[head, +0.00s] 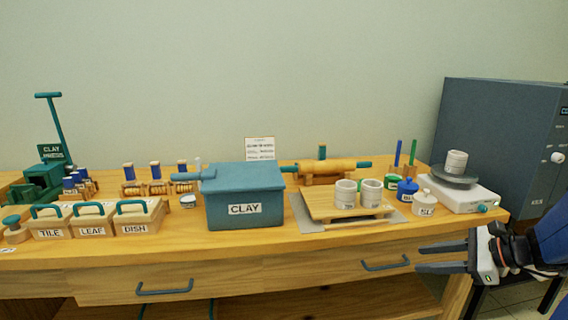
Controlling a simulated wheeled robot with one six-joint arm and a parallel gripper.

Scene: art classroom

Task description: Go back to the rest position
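My gripper (420,257) is at the lower right in the head view, in front of the wooden table (290,243). Its two dark fingers point left, apart from each other, with nothing visible between them. It overlaps the table's front edge and right drawer in the picture. I cannot tell whether it touches them. My blue arm comes in from the right edge.
A teal CLAY box (243,200) stands mid-table. A board (340,208) holds two cups. A white scale (460,192) carries a cup on a dark plate. A dark kiln (500,140) stands at the right. Stamp blocks (138,218) sit left. Drawer handles (385,265) protrude.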

